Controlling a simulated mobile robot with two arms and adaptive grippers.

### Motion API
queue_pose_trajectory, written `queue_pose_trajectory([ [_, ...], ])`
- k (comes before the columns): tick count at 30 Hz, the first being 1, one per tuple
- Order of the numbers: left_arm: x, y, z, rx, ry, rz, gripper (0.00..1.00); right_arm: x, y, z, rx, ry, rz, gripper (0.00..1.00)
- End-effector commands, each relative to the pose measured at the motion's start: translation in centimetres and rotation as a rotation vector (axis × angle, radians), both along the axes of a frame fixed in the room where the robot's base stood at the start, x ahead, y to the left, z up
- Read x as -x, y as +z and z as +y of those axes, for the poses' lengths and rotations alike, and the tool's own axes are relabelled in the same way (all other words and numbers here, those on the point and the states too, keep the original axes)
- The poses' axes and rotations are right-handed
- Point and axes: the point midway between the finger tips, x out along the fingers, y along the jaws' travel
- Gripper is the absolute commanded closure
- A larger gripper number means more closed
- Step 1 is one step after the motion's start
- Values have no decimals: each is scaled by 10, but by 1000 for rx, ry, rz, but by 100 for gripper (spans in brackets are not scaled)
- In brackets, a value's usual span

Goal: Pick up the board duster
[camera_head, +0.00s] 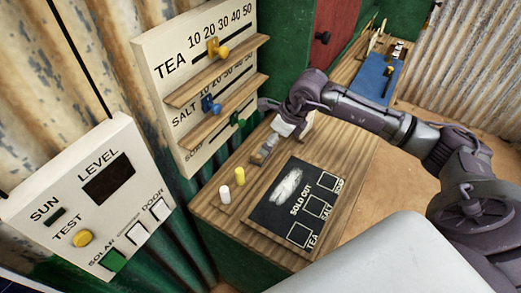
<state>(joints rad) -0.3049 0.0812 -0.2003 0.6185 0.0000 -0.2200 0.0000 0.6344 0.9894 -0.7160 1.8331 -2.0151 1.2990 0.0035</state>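A small block, wooden with a greyish part, which looks like the board duster (263,150), lies on the wooden counter (225,222) above and left of the blackboard. My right arm reaches in from the right. My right gripper (284,127) is just above and right of the duster, low over the counter. Its fingers are small and partly hidden by my wrist, so I cannot tell whether they are open or touch the duster. My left gripper is not in view.
A blackboard (268,217) marked SOLD OUT, with a white chalk smear, lies on the counter. White chalk (225,194) and yellow chalk (239,175) stand left of it. A slider board (150,50) and control panel (45,205) are at left. A blue mat (375,75) lies farther back.

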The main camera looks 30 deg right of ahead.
Motion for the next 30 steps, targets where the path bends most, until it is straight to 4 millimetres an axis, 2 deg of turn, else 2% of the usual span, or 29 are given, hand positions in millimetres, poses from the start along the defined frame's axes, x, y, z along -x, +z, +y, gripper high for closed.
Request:
queue_pose_trajectory([
  [5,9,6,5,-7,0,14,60,-8,-21,5,-2,0,1,2],
  [11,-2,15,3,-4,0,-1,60,-14,-32,8,-2,-1,2,2],
  [15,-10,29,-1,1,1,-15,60,-25,-50,12,-2,-1,4,2],
  [19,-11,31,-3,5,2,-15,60,-30,-67,14,-1,-1,2,2],
  [28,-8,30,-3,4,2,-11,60,-32,-73,15,-1,0,-1,2],
  [30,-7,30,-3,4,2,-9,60,-32,-73,15,-1,0,-1,14],
])
